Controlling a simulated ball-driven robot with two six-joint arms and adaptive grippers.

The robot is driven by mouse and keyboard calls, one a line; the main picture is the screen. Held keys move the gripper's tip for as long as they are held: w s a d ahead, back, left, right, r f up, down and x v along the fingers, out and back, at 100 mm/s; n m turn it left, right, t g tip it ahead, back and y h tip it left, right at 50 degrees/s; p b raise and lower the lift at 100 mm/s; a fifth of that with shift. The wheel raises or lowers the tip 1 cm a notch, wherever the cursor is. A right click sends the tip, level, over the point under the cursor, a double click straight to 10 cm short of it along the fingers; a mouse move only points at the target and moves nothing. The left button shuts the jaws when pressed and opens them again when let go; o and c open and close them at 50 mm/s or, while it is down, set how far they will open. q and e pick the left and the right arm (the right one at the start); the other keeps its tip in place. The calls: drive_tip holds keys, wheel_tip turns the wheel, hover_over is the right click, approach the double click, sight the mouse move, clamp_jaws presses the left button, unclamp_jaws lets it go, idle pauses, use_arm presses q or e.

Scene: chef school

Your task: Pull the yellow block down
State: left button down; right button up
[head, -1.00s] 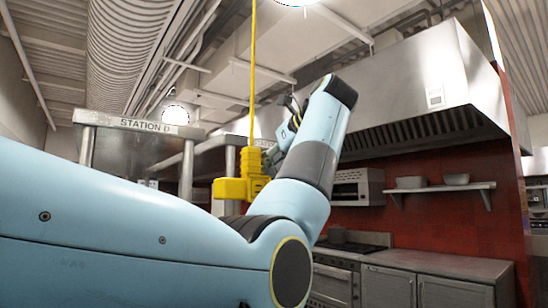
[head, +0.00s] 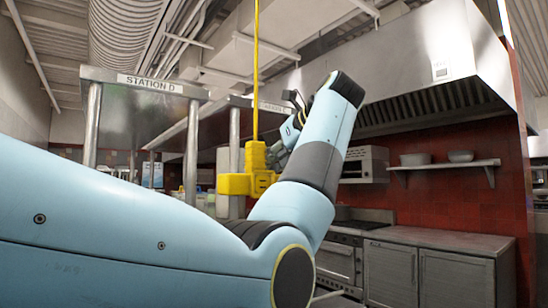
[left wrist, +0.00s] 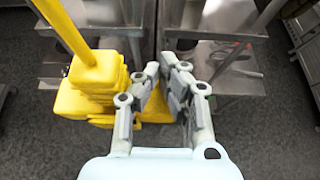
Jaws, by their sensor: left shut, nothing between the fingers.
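The yellow block (head: 240,183) hangs at the lower end of a thin yellow vertical cord or rod (head: 256,70). In the left wrist view the yellow block (left wrist: 92,85) is at the left, beside my left gripper (left wrist: 161,66), with some yellow also behind the fingers. The fingertips are close together with no object held. In the head view my left gripper (head: 277,154) is just right of the block's upper part and partly hidden by it and by my arm. I cannot tell whether they touch. My right gripper is in neither view.
A metal shelf frame marked STATION D (head: 150,86) stands at the left behind the block. A range hood (head: 435,70), a wall shelf with bowls (head: 440,165) and steel cabinets (head: 430,262) are at the right. Dark floor (left wrist: 250,145) is clear below the gripper.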

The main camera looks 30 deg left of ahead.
use_arm(q)
wheel_tip(320, 180, down, 4)
drive_tip(key=shift+r+b, duration=0.1)
drive_tip(key=shift+b, duration=0.9)
drive_tip(key=shift+f, duration=0.2)
wheel_tip(320, 180, down, 4)
drive_tip(key=b, duration=0.3)
wheel_tip(320, 180, down, 10)
drive_tip(key=b, duration=0.6)
